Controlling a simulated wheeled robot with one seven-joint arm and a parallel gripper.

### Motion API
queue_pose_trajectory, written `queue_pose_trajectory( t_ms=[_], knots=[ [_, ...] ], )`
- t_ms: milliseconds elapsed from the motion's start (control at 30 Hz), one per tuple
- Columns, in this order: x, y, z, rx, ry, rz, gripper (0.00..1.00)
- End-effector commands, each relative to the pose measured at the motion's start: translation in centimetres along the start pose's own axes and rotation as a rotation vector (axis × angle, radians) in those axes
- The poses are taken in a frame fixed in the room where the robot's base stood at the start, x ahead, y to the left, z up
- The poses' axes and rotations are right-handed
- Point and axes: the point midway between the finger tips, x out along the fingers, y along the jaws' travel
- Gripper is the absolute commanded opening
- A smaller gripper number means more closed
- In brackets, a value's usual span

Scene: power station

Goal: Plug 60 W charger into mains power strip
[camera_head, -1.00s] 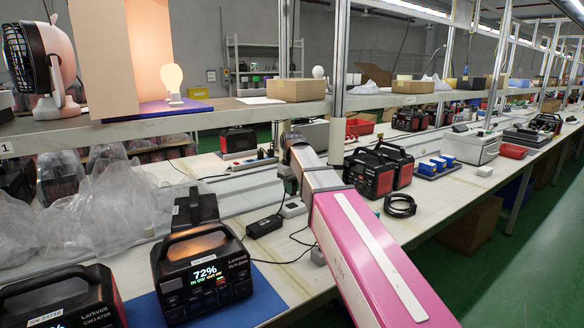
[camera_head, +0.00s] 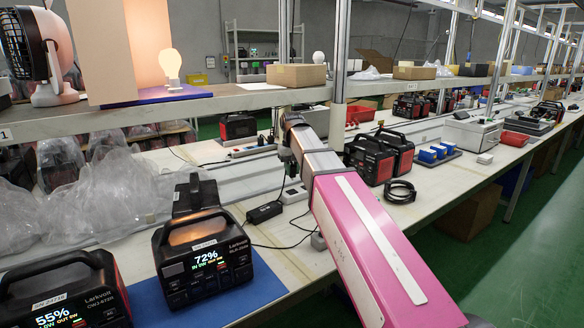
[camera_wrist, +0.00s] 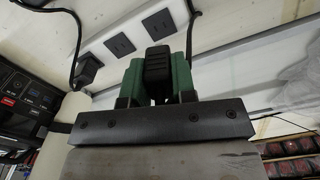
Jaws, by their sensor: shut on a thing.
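My gripper (camera_wrist: 157,82) has green fingers and is shut on a black plug-like body (camera_wrist: 158,66), which I take to be the charger's plug. In the head view my gripper (camera_head: 288,165) is small and partly hidden by my pink and grey arm. The white mains power strip (camera_wrist: 103,46) lies just beyond the fingers in the wrist view, with free sockets facing up and one black plug (camera_wrist: 88,69) in its near end. It also shows in the head view (camera_head: 294,193). I cannot tell whether the held plug touches it; its prongs are hidden.
A black adapter brick (camera_head: 264,212) with a cord lies on the bench. A power station reading 72% (camera_head: 205,262) stands on a blue mat at the front. More power stations (camera_head: 370,160) and a coiled black cable (camera_head: 399,191) are at right. A shelf (camera_head: 230,98) runs above.

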Motion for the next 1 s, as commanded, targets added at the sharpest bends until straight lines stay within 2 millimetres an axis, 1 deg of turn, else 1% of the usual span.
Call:
queue_pose_trajectory(
  t_ms=[100, 600, 800, 1000],
  knots=[
    [-0.2, 0.0, 0.0, 0.192, 0.0, 0.0, 0.0],
    [-0.9, 0.0, 0.0, 0.995, 0.0, 0.0, 0.0],
    [-1.1, 0.0, 0.0, 1.204, 0.0, 0.0, 0.0],
    [-1.1, 0.0, 0.0, 1.281, 0.0, 0.0, 0.0]
  ],
)
